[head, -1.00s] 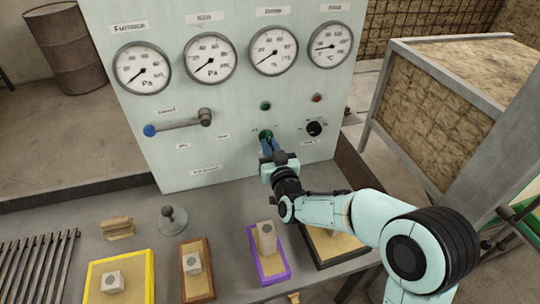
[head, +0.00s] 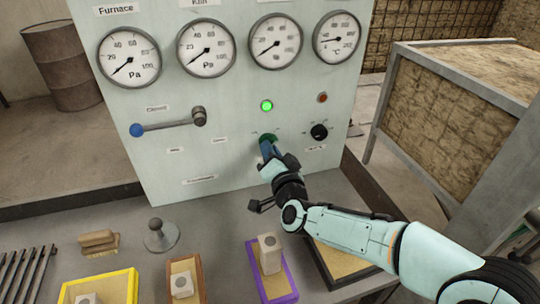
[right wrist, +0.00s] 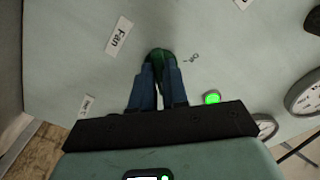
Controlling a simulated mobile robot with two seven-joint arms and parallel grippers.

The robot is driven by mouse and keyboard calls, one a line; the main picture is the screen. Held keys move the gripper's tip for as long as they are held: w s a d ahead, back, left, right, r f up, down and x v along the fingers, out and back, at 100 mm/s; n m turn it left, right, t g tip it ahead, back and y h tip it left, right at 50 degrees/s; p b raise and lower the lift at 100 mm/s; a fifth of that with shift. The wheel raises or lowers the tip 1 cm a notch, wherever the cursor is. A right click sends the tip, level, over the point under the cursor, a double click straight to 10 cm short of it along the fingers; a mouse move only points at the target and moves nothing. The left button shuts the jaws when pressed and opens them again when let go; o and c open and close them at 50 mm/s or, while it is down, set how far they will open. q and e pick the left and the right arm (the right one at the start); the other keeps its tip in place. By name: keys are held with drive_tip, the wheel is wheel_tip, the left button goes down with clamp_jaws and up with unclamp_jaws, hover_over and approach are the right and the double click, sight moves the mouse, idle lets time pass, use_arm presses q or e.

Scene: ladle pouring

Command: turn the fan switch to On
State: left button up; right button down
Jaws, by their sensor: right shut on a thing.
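The fan switch is a green round knob (head: 268,137) on the pale control panel (head: 235,165), below a lit green lamp (head: 267,105). My right gripper (head: 267,148) is shut on the knob, its blue fingers on both sides of it. In the right wrist view the knob (right wrist: 158,53) shows between the fingertips (right wrist: 159,66), with the Fan label (right wrist: 118,36) to the left and the On mark (right wrist: 191,58) to the right. The green lamp also glows there (right wrist: 212,98). The fingers hide part of the knob. My left gripper is not in view.
A black knob (head: 319,132) and an unlit reddish lamp (head: 322,97) sit to the right. A lever with a blue end (head: 137,130) is at the left, and gauges (head: 206,48) run above. Framed blocks stand on the table (head: 220,228) below.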

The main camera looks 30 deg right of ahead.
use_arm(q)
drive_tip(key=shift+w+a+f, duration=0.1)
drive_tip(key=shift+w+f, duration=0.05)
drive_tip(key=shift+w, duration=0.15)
use_arm(e)
drive_tip(key=shift+r, duration=0.2)
drive_tip(key=c, duration=1.1)
unclamp_jaws()
drive_tip(key=shift+w+f, duration=0.1)
drive_tip(key=shift+c, duration=0.2)
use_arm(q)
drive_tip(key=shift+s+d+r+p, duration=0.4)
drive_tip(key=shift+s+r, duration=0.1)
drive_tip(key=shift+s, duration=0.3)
use_arm(e)
drive_tip(key=v, duration=0.7)
drive_tip(key=shift+s, duration=0.3)
